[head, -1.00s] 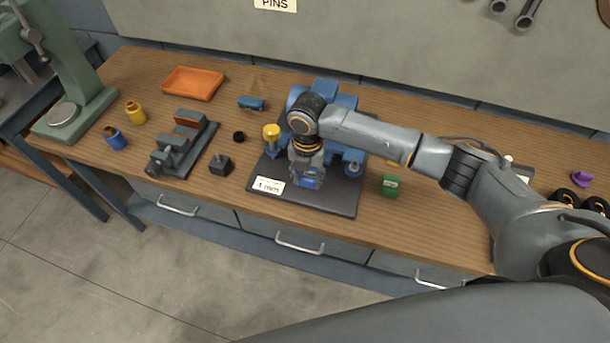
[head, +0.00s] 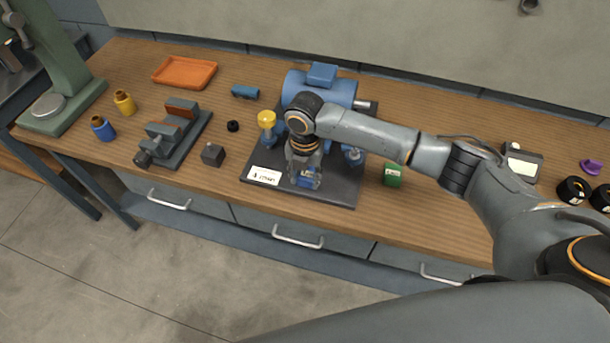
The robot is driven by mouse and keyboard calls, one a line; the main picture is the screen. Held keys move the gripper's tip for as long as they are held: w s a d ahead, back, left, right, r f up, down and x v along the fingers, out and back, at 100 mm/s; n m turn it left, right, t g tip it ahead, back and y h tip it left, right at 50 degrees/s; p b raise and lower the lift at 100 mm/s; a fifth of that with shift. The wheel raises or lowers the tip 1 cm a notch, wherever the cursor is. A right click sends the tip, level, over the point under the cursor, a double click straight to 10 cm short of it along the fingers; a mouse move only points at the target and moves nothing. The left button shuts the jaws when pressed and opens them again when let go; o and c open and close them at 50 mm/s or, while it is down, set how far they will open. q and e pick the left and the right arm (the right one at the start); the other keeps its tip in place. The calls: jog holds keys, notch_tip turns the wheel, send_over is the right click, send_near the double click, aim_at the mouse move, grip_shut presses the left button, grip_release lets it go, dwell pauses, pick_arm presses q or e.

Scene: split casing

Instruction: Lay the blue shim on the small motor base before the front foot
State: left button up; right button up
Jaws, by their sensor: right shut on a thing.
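The blue motor (head: 340,88) stands at the back of a dark base plate (head: 340,192) with a white label (head: 264,176) on its front left corner. My right gripper (head: 307,180) points down over the front part of this plate. It is shut on a small blue piece (head: 308,178), which looks like the blue shim and is mostly hidden by the fingers. I cannot tell whether the piece touches the plate. Blue foot-like parts show at the plate's left and right (head: 353,156); my wrist hides the middle. My left gripper is out of view.
A yellow-topped part (head: 267,119) stands at the plate's left. A green block (head: 392,175) is right of the plate. A dark block (head: 213,154), a vise (head: 172,138) and an orange tray (head: 185,72) are to the left. Black rings (head: 574,190) lie far right.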

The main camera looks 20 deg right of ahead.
jog(key=shift+p, duration=0.35)
dwell(0.7)
jog(key=shift+f, duration=0.4)
dwell(0.6)
jog(key=o, duration=1)
notch_tip(320, 180, up, 8)
jog(key=p, duration=0.8)
jog(key=shift+a, duration=0.1)
